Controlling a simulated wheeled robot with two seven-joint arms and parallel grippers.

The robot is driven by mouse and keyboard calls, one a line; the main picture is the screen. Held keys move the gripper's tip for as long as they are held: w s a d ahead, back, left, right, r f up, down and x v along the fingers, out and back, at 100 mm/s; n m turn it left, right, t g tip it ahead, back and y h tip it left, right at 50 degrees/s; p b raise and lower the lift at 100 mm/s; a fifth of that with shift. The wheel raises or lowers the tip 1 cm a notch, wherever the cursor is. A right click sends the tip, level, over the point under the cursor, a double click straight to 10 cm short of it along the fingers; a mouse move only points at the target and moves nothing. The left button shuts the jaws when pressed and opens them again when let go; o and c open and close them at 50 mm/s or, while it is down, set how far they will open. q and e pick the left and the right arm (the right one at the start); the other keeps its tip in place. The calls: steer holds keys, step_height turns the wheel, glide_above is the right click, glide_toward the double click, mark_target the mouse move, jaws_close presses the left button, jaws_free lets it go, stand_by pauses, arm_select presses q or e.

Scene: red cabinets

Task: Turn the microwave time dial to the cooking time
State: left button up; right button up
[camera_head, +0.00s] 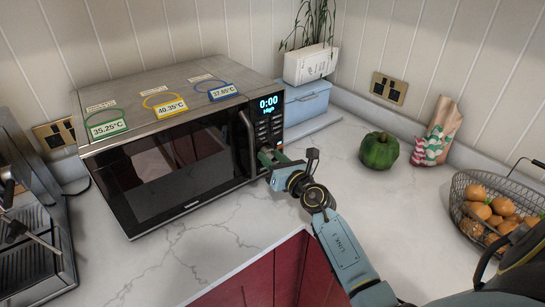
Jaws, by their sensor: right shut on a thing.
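The microwave (165,150) stands on the counter with its dark door closed. My right gripper (265,157) is at the lower part of the control panel, shut on the time dial. The gripper hides the dial, so its angle cannot be seen. My left gripper is not in view.
Green, yellow and blue temperature tags (167,107) lie on the microwave top. A green pepper (379,150), a paper bag (438,133) and a wire basket (466,180) of onions are to the right. A metal appliance (40,235) stands left. The counter before the microwave is clear.

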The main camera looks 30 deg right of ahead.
steer(key=shift+r+m+p, duration=0.2)
steer(key=shift+m+p, duration=0.8)
steer(key=shift+p, duration=0.05)
steer(key=m+p, duration=0.2)
steer(key=shift+m, duration=0.3)
steer(key=m+p, duration=0.2)
steer(key=m, duration=0.1)
steer(key=shift+g, duration=0.3)
steer(key=shift+f+m+p, duration=0.1)
steer(key=shift+m+p, duration=0.55)
steer(key=shift+m, duration=0.95)
steer(key=shift+y, duration=0.3)
steer(key=o, duration=1)
steer(key=shift+s, duration=0.1)
